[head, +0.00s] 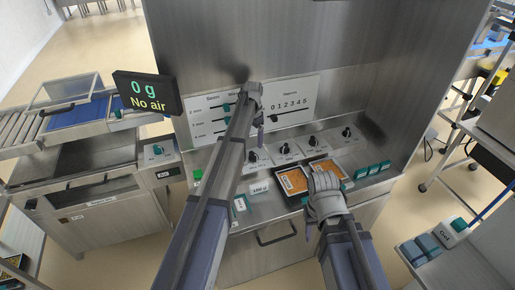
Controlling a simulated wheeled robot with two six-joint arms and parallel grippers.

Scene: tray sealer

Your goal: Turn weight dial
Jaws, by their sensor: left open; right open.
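Several black dials stand in a row on the sloped steel console: one just right of my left arm (252,157), a second dial (284,149), a third dial (312,141) and a far-right dial (346,132). Their labels are too small to read, so I cannot tell which is the weight dial. My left gripper (255,91) is open, raised in front of the white panel (293,91), above the leftmost of these dials. Its arm hides part of the panel and console.
A black display (148,93) reads "0 g" and "No air". The panel carries sliders and a number scale. Teal blocks (374,171) sit on the console's right. A conveyor (75,113) stands at left; a shelf with blue and teal boxes (428,246) at lower right.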

